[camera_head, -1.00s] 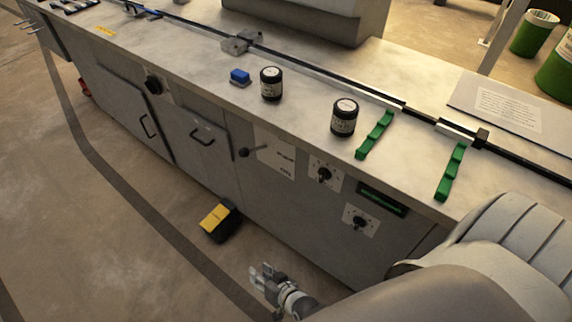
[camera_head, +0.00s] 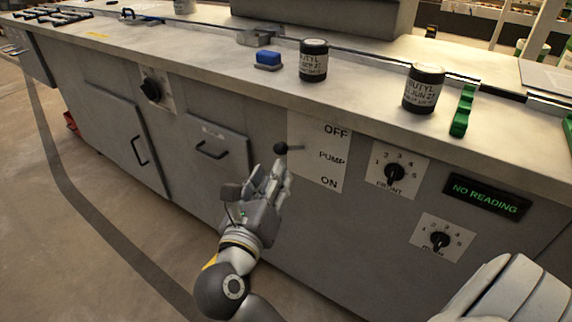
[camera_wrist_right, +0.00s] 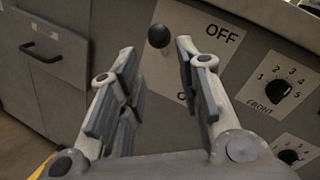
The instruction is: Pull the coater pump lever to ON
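The pump lever has a black ball knob (camera_head: 281,148) on a short shaft. It sits at the left edge of a white panel (camera_head: 318,152) marked OFF at the top, PUMP in the middle and ON at the bottom. The knob is nearer OFF than ON. My right gripper (camera_head: 271,174) is just below the knob, its fingers pointing up at it. In the right wrist view the gripper (camera_wrist_right: 155,52) is open and the knob (camera_wrist_right: 159,36) shows between and slightly beyond the fingertips. Contact cannot be told. My left gripper is out of view.
Right of the panel are a FRONT dial (camera_head: 395,172), a second dial (camera_head: 440,240) and a NO READING display (camera_head: 486,195). Cabinet doors with handles (camera_head: 211,150) lie to the left.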

